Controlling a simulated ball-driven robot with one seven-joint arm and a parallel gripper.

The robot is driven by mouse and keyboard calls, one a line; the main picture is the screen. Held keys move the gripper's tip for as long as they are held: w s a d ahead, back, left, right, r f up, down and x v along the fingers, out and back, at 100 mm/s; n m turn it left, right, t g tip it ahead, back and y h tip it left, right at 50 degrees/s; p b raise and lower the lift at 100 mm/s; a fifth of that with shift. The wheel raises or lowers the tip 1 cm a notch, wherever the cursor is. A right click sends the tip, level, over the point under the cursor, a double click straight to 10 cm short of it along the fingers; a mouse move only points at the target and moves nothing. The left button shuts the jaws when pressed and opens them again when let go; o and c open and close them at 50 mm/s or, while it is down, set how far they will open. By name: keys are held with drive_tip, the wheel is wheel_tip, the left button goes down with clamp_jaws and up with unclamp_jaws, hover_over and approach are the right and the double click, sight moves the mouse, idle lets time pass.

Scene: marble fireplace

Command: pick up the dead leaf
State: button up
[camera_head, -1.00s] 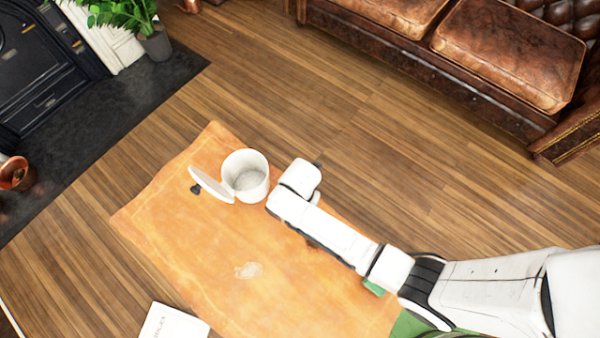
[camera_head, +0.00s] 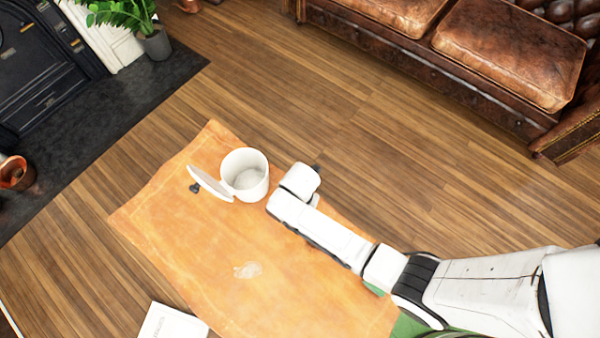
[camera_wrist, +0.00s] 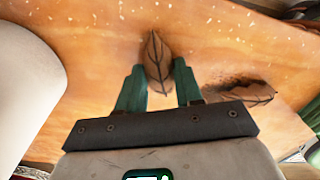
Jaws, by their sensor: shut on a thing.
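A brown dead leaf (camera_wrist: 156,50) stands point-up between the two green fingers of my gripper (camera_wrist: 159,72) in the wrist view. The fingers are shut on it. A second brown leaf (camera_wrist: 243,93) shows to the right of the fingers, with a dark patch beside it. In the head view my arm hides the fingers and both leaves. The gripper end of the arm is just right of the white pot.
The open white pot (camera_head: 258,187) stands on the orange leather cover (camera_head: 190,250), its lid (camera_head: 211,184) leaning at its left. Its side fills the left of the wrist view (camera_wrist: 22,90). A white book (camera_head: 172,323) lies at the near edge. A leather sofa (camera_head: 500,60) stands behind.

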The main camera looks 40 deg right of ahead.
drive_tip(key=shift+c, duration=0.9)
drive_tip(key=shift+r, duration=0.1)
drive_tip(key=shift+r, duration=0.65)
drive_tip(key=s+a+r+p, duration=0.3)
drive_tip(key=s+r, duration=0.8)
drive_tip(key=s, duration=0.2)
drive_tip(key=shift+s+r, duration=0.25)
drive_tip(key=shift+s, duration=0.1)
